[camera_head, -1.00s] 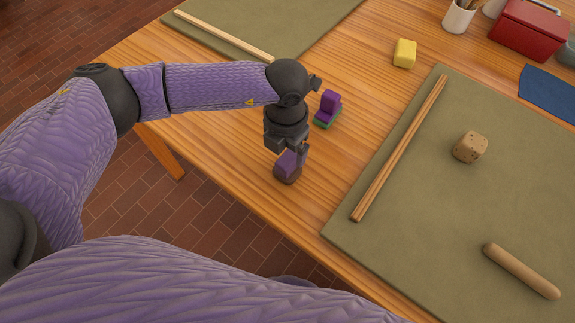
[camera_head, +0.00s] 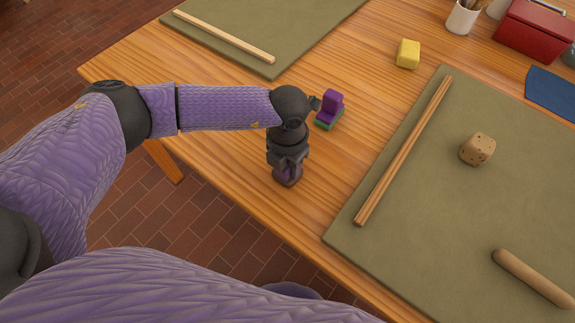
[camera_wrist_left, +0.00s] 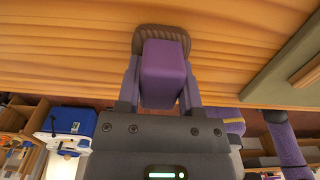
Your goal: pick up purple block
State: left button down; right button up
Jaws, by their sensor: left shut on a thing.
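My left gripper (camera_head: 286,168) points down near the table's front edge. In the left wrist view it (camera_wrist_left: 162,95) is shut on a purple block (camera_wrist_left: 163,72), with one finger on each side. In the head view only a small part of this purple block (camera_head: 284,173) shows below the gripper. A dark brown piece (camera_wrist_left: 160,33) is right at the block's far end. Whether the block rests on it or is just clear of it, I cannot tell. Another purple piece (camera_head: 332,100) stands on a green one (camera_head: 327,123), just right of my arm. My right gripper is not in view.
A green mat (camera_head: 400,260) at the right holds wooden sticks (camera_head: 404,150), a wooden die (camera_head: 477,149) and a wooden rod (camera_head: 533,279). A yellow block (camera_head: 408,54), a cup (camera_head: 461,18) and a red box (camera_head: 535,32) lie farther back. Another mat (camera_head: 300,40) is at the back left.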

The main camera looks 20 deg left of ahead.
pick_arm(q)
notch_tip(320, 180, up, 10)
jog(key=p, duration=0.3)
jog(key=shift+f, duration=0.15)
jog(key=shift+r+p, duration=0.2)
jog(key=shift+p, duration=0.1)
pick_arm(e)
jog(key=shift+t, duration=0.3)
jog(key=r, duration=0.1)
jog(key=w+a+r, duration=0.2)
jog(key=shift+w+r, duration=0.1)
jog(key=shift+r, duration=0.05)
